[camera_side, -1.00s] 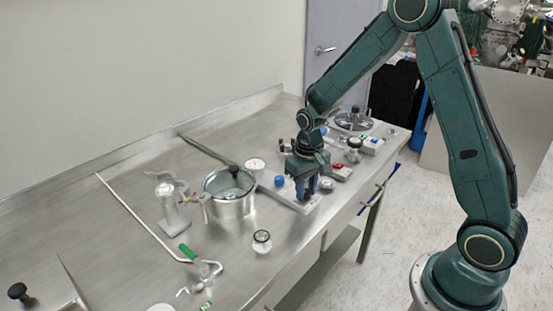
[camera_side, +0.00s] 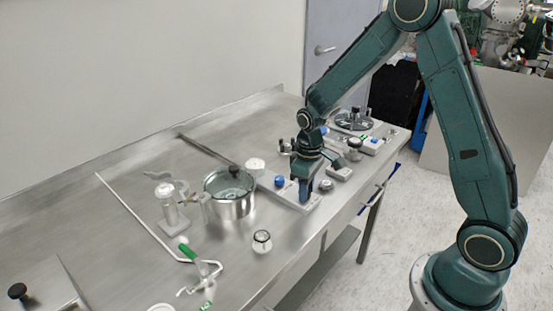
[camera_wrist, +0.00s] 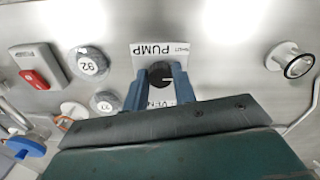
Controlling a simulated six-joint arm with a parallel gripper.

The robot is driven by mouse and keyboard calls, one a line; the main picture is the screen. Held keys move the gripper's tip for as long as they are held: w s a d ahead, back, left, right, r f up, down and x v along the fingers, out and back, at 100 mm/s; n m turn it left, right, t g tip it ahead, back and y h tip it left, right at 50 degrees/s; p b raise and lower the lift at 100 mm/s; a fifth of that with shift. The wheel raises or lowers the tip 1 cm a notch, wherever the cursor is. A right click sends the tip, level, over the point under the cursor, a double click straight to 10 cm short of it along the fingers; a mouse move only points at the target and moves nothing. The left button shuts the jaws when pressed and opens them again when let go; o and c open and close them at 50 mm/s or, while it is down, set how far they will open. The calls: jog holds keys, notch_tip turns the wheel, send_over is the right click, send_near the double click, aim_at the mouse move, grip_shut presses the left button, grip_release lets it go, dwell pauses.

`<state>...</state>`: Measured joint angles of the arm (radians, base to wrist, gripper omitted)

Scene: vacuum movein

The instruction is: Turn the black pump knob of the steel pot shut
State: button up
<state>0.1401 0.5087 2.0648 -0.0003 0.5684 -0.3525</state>
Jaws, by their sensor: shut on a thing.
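The black pump knob (camera_wrist: 160,73) sits on a plate lettered PUMP in the wrist view, with a short white mark pointing right. My gripper (camera_wrist: 160,80) has its two blue fingers closed on either side of it. In the side view my gripper (camera_side: 305,198) points straight down at a low grey block (camera_side: 283,194) right of the steel pot, and hides the knob. A second lettered label, partly hidden, lies between my fingers.
A blue knob (camera_side: 280,181) is just left of my gripper. Round weights (camera_wrist: 90,62) and a grey box with a red top (camera_wrist: 35,67) lie nearby. A small black-rimmed round part (camera_side: 262,241) stands in front.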

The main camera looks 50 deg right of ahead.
jog(key=o, duration=1)
jog(key=shift+r, duration=0.1)
notch_tip(320, 180, up, 14)
dwell(0.5)
jog(key=shift+s, duration=0.1)
